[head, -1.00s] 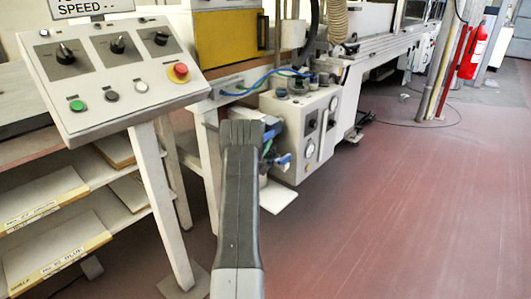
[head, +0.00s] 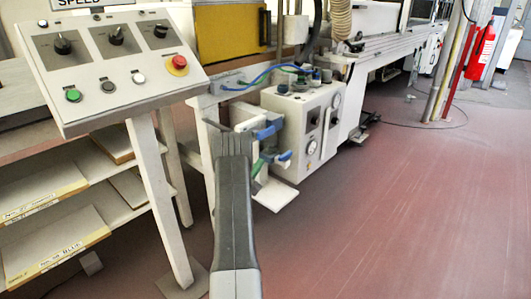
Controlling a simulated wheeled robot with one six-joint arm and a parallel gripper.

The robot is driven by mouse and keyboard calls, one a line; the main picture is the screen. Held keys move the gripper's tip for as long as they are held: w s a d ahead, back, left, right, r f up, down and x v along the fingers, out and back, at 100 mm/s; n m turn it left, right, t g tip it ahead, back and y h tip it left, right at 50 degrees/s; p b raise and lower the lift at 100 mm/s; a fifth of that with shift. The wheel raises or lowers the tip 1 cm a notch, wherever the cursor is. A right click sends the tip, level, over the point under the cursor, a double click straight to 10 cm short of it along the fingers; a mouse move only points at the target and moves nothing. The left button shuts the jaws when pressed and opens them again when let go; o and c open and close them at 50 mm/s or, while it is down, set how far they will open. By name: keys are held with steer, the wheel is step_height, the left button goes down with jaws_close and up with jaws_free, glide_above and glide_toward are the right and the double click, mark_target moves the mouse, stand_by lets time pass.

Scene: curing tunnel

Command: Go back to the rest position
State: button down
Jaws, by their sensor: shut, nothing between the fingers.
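My arm rises from the bottom edge in the head view, and my gripper (head: 233,143) is at its dark, ridged far end. The gripper is shut and holds nothing that I can see. It appears in front of the machine leg and a small fitting with blue and green handles (head: 268,131). I cannot tell how far it is from them. The fingertips are hard to make out from behind.
A sloped control panel (head: 95,108) with knobs and buttons stands at left on a post (head: 158,200). Shelves with boards (head: 55,242) are below it. A white box with gauges (head: 298,135) is by the machine. The red floor (head: 390,220) at right is clear.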

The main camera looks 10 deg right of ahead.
steer(key=shift+s+a+f, duration=0.4)
steer(key=shift+a+f, duration=0.1)
steer(key=shift+f, duration=0.2)
steer(key=shift+s+a+f, duration=0.4)
steer(key=shift+a+f, duration=0.05)
steer(key=shift+f, duration=0.2)
steer(key=w+d+r+p, duration=0.1)
steer(key=w+d+r, duration=0.1)
steer(key=r, duration=0.3)
steer(key=w+d+r+p, duration=0.1)
steer(key=w+d+r, duration=0.1)
steer(key=r, duration=0.4)
steer(key=shift+d, duration=0.75)
steer(key=shift+w, duration=0.1)
